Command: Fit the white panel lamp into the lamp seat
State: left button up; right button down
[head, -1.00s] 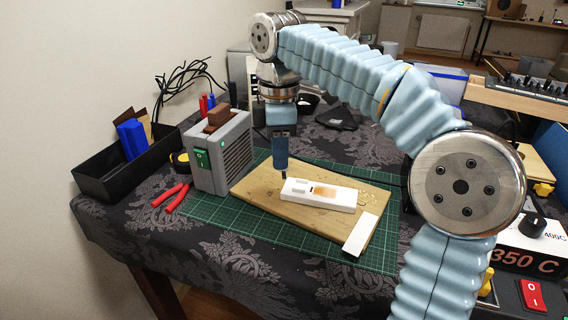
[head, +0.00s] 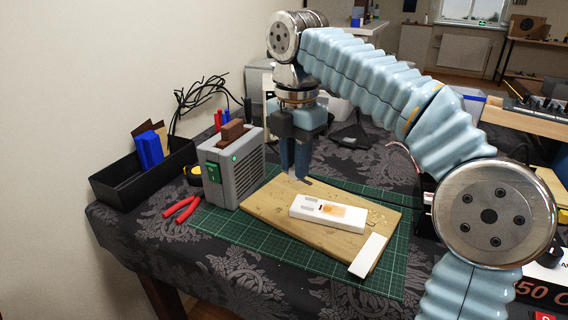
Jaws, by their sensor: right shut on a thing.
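My right gripper (head: 296,160) points down above the back edge of the wooden board. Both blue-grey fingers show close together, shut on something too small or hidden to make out. A small dark tip shows just below them. A flat white housing (head: 356,221) with an orange patch and a dark slot lies on the board (head: 270,208), in front and to the right of the gripper. A white strip (head: 368,255) lies at the board's right front edge. I cannot tell for certain which part is the lamp or the seat. My left gripper is out of view.
The board lies on a green cutting mat (head: 225,222). Left of it stand a grey box (head: 252,168) with a green switch, red-handled pliers (head: 182,208) and a black bin (head: 125,185). My right arm crosses the right side.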

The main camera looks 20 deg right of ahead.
aim_at(310, 182)
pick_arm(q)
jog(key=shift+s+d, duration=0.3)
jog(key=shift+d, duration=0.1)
pick_arm(e)
jog(key=d+n, duration=0.1)
jog(key=w+d+f+n, duration=0.1)
jog(key=d+n, duration=0.1)
jog(key=w+d+f+n, duration=0.1)
jog(key=shift+d+n, duration=0.3)
jog(key=shift+d, duration=0.05)
jog(key=shift+f+b, duration=2.05)
jog(key=shift+f, duration=0.8)
pick_arm(q)
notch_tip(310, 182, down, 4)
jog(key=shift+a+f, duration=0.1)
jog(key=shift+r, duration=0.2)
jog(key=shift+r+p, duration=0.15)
jog(key=shift+p, duration=0.15)
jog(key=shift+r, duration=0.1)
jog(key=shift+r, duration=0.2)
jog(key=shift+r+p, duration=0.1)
jog(key=shift+p, duration=0.3)
